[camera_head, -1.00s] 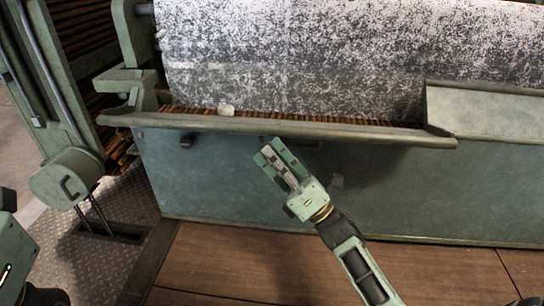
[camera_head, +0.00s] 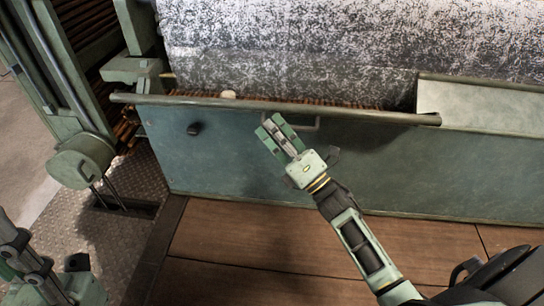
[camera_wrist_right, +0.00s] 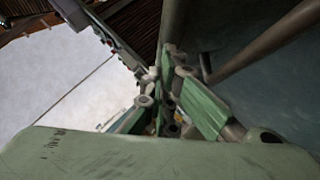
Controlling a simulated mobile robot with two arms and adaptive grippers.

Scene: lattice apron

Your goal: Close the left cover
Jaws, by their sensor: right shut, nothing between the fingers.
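The left cover (camera_head: 225,160) looks like a long blue-green panel with a rail-like upper edge. A strip of orange-brown slats (camera_head: 340,103) is exposed behind that edge, below the speckled roller.
The speckled roller (camera_head: 300,45) spans the back. A pale sloping panel (camera_head: 480,105) is at the right. A green machine frame (camera_head: 82,158) stands at the left. The wooden floor (camera_head: 240,245) in front of the panel looks clear.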

